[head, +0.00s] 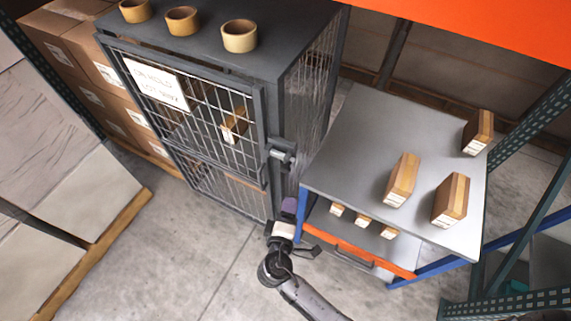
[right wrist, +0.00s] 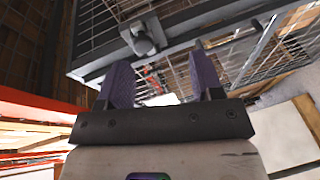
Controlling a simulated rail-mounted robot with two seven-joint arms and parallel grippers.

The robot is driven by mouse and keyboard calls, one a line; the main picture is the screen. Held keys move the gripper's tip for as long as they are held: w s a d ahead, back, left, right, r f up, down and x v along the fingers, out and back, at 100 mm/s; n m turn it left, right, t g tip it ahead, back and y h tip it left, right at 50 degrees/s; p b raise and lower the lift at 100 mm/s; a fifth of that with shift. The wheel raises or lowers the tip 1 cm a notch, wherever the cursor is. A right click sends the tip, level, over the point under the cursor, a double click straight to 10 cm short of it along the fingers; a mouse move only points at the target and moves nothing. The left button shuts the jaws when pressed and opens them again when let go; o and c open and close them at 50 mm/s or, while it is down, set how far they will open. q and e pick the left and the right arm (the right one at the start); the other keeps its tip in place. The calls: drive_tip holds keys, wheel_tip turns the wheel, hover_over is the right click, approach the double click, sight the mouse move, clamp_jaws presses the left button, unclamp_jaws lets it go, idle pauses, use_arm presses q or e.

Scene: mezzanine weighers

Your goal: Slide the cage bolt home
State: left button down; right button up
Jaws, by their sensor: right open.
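The grey mesh cage (head: 224,132) stands at centre-left in the head view, a white sign on its door. The door looks shut or nearly so. The grey cage bolt (head: 282,153) sits at the door's right edge; whether it is engaged I cannot tell. A rounded grey knob, seemingly the bolt's (right wrist: 144,40), shows at the upper left of the right wrist view. My right gripper (head: 289,207) is below the bolt, apart from it. Its purple fingers (right wrist: 163,80) are open, with nothing held between them. My left gripper is not in view.
A grey-topped table (head: 345,130) with several wooden blocks stands close to the right of my gripper, with an orange front rail (head: 372,258). Three round cups stand on the cage top. Stacked cartons (head: 75,45) are at the left. The floor in front is clear.

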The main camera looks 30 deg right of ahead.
sight(285, 171)
drive_tip(key=w+d+n, duration=0.1)
drive_tip(key=w+d, duration=0.1)
drive_tip(key=w, duration=0.2)
drive_tip(key=w+d+r+n+t, duration=0.1)
drive_tip(key=w+d, duration=0.1)
drive_tip(key=w, duration=0.2)
drive_tip(key=w+d+r+n+t+p, duration=0.1)
drive_tip(key=w+d, duration=0.1)
drive_tip(key=w, duration=0.2)
drive_tip(key=shift+w+d+r, duration=0.1)
drive_tip(key=shift+w+d, duration=0.05)
drive_tip(key=shift+w, duration=0.2)
clamp_jaws()
idle(0.5)
